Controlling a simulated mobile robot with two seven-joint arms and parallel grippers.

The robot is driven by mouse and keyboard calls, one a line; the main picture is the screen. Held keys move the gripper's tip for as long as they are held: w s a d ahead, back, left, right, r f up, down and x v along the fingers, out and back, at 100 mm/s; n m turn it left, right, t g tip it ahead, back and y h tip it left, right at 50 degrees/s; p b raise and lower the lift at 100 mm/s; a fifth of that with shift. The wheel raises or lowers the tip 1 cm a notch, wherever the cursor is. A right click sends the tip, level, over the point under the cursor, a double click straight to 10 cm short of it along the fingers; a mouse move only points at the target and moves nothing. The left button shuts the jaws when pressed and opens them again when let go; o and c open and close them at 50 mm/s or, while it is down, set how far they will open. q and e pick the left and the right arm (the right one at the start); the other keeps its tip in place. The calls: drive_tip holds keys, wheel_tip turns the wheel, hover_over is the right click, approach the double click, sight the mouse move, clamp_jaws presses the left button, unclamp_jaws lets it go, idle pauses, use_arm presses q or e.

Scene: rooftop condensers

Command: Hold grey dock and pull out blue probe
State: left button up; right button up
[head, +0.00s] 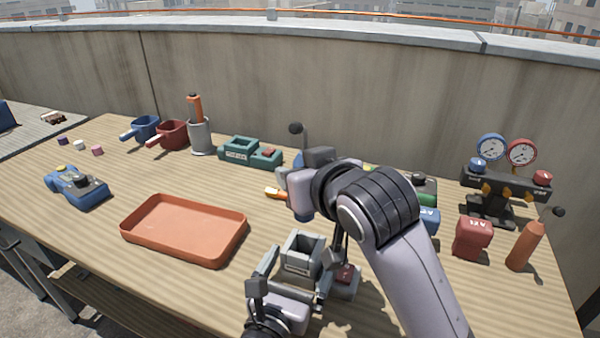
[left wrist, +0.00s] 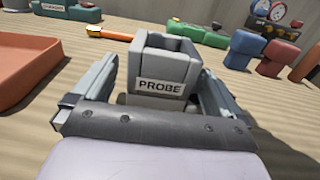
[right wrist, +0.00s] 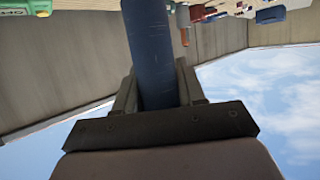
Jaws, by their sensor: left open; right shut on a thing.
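The grey dock (head: 302,254) stands upright on the bench, and its PROBE label shows in the left wrist view (left wrist: 160,87). Its open top looks empty. My left gripper (head: 298,272) is open, with one finger on each side of the dock; I cannot tell whether either finger touches it. My right gripper (right wrist: 155,92) is shut on the blue probe (right wrist: 150,45), a thick dark blue cylinder in the right wrist view. In the head view my right arm hides most of the probe, which is held above and behind the dock.
An orange tray (head: 185,262) lies left of the dock. An orange-handled tool (left wrist: 108,33) lies behind it. Red block (head: 472,238), orange bottle (head: 526,246) and gauge stand (head: 500,185) are on the right. A green dock (head: 240,152) and grey cup (head: 200,138) stand at the back.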

use_arm(q)
drive_tip(key=shift+p+v, duration=0.35)
drive_tip(key=shift+v, duration=2.9)
